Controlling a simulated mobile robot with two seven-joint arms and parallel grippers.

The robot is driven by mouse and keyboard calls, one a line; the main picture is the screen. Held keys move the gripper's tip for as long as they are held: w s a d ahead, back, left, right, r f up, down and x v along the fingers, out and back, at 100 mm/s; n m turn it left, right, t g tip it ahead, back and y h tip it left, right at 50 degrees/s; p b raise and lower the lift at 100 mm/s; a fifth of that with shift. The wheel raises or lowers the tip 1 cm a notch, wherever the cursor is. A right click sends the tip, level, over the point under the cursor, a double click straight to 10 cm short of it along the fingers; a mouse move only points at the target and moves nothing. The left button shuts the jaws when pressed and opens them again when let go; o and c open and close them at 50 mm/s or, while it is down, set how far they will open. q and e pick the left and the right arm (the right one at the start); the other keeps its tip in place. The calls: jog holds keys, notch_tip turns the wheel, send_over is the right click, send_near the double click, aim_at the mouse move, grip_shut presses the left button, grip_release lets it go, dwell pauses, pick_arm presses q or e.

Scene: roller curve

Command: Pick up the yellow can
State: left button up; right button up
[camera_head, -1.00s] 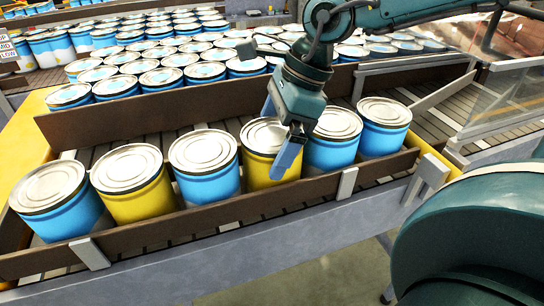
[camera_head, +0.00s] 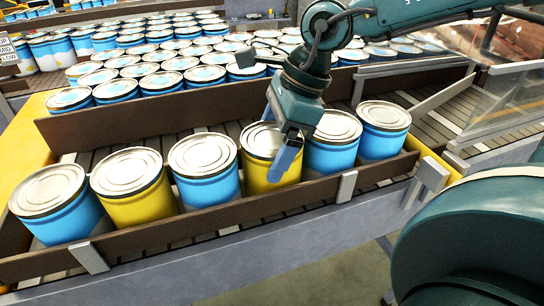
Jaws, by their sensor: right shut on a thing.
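A row of cans with silver lids stands on the roller conveyor (camera_head: 155,235). One yellow can (camera_head: 256,172) is fourth from the left, between two blue cans (camera_head: 212,188) (camera_head: 328,158). My right gripper (camera_head: 278,145) comes down over this yellow can and is shut on it; one blue finger shows in front of the can's near right side, the other is mostly hidden. A second yellow can (camera_head: 140,205) stands further left, between blue cans. The held can looks upright and level with its neighbours. My left gripper is not in view.
Brown guide rails (camera_head: 180,118) run behind and in front of the row. Many more cans (camera_head: 160,80) stand packed on a conveyor behind. A clear panel (camera_head: 510,100) is at the right. The rollers right of the row are free.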

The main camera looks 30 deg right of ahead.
jog(key=shift+r, duration=0.1)
notch_tip(320, 180, up, 18)
dwell(0.5)
